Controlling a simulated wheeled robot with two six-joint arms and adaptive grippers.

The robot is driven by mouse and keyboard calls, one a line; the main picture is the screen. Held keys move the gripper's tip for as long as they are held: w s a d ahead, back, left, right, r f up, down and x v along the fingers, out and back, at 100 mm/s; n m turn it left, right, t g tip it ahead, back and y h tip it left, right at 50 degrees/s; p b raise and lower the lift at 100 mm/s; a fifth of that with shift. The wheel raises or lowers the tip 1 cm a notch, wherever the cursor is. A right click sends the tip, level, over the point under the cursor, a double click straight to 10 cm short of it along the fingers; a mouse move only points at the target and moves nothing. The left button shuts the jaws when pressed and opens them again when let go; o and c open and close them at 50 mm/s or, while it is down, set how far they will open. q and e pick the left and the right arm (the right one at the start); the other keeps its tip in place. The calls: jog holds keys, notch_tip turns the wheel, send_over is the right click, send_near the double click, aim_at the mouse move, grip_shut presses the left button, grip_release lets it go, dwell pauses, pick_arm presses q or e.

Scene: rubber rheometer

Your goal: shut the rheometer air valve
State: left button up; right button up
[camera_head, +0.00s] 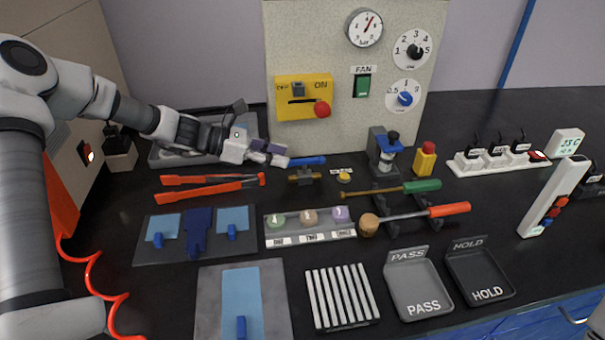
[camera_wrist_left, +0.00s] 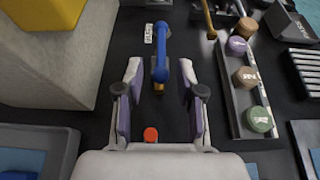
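The air valve has a brass body (camera_head: 304,177) and a blue lever (camera_head: 308,161), behind the middle of the bench near the panel's foot. In the head view the lever points right, roughly in line with the brass body. My left gripper (camera_head: 277,154) is just left of the lever. In the left wrist view the blue lever (camera_wrist_left: 161,62) shows between and beyond the fingertips of the open left gripper (camera_wrist_left: 159,82), with clear space on both sides. Some brass shows under its near end.
The panel (camera_head: 340,130) rises behind the valve, carrying a yellow switch box (camera_head: 290,107) with a red knob. Red tongs (camera_head: 205,186) lie in front of the gripper.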

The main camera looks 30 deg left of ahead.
aim_at(300, 159)
pick_arm(q)
jog(key=b+x, duration=0.1)
jog(key=x, duration=0.5)
jog(key=shift+w+d, duration=0.15)
jog(key=shift+d, duration=0.15)
grip_shut()
